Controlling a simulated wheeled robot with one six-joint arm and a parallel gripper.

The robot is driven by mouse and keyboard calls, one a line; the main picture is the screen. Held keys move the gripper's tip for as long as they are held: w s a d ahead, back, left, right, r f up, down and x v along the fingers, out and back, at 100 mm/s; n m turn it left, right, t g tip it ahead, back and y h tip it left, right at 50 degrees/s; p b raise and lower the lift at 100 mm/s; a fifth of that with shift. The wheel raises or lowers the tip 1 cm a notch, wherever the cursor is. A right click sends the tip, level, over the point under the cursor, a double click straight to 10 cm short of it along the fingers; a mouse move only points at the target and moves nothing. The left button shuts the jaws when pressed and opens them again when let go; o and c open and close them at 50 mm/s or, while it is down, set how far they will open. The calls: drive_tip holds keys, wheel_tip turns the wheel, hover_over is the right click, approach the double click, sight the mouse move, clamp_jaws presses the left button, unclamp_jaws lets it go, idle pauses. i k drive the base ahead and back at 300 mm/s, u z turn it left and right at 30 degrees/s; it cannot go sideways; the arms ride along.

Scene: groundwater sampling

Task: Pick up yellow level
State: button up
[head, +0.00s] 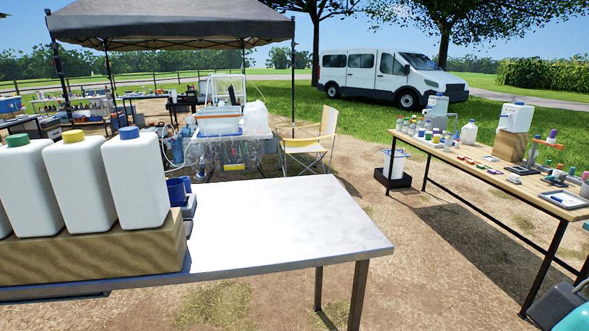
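I cannot make out a yellow level for certain in the head view. A small yellow item (236,167) shows at the front of the cluttered table under the canopy, but it is too small to identify. The near white-topped table (290,220) has a bare right half. My gripper is not in view.
White jugs with green, yellow and blue caps (137,180) stand on a wooden block (95,258) at the left, beside blue cups (177,190). A folding chair (312,143) stands behind. A long table (483,165) with bottles stands right. Open dirt ground (430,255) lies between the tables.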

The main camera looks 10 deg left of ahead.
sight(234, 167)
drive_tip(key=z, duration=0.4)
drive_tip(key=i, duration=3.7)
drive_tip(key=u, duration=0.5)
drive_tip(key=i, duration=2.1)
drive_tip(key=u, duration=1.7)
drive_tip(key=i, duration=1.25)
drive_tip(key=u, duration=1.2)
drive_tip(key=i, duration=0.8)
drive_tip(key=u, duration=0.55)
drive_tip(key=i, duration=0.75)
drive_tip(key=z, duration=0.45)
drive_tip(key=i, duration=0.75)
drive_tip(key=z, duration=0.65)
